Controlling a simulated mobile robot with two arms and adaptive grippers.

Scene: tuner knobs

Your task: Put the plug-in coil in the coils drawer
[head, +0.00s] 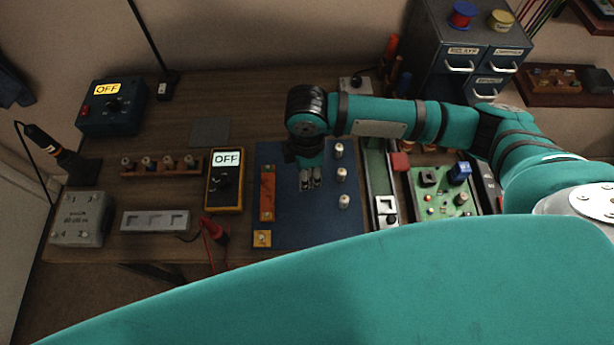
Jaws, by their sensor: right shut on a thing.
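My right gripper (310,181) points down over the dark blue mat (285,222). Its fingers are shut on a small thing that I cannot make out. Three small pale-topped cylindrical pieces (341,174) stand in a column on the mat, just right of the gripper. I cannot tell whether one of them is the plug-in coil. The grey drawer cabinet (428,58) stands at the back right with its handled drawers shut. Their labels (463,50) are too small to read, so I cannot tell which is the coils drawer. My left gripper is out of view.
A yellow multimeter (226,178) and a wooden rack of several small pieces (160,170) are left of the mat. A green circuit board (438,207) lies to the right. Spools (462,15) stand on the cabinet. My right arm spans the bench's right side.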

